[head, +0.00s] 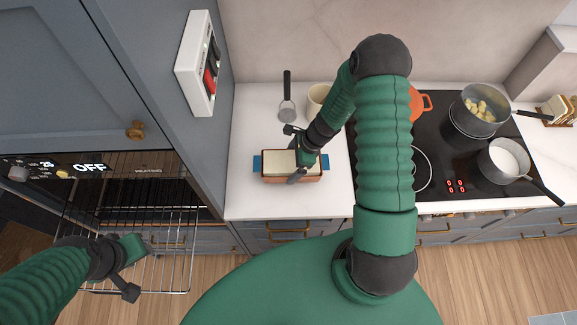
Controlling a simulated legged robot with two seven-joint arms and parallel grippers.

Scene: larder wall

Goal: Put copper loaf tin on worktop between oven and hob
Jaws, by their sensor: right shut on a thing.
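The copper loaf tin (277,179), with a pale filling and blue pieces at both ends, is at the worktop (245,203) between the oven (90,190) and the hob (437,190). My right gripper (302,157) reaches down over the tin's right half and is shut on it, partly covering it. Whether the tin rests fully on the worktop or hangs just above it, I cannot tell. My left gripper (133,267) is open and empty over the pulled-out oven rack (172,222).
A cream mug (316,97) and a black-handled utensil (287,98) are behind the tin. A pot of yellow pieces (480,108), a pan of white liquid (503,160) and an orange pot (419,104) are on the hob. Worktop in front of the tin is clear.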

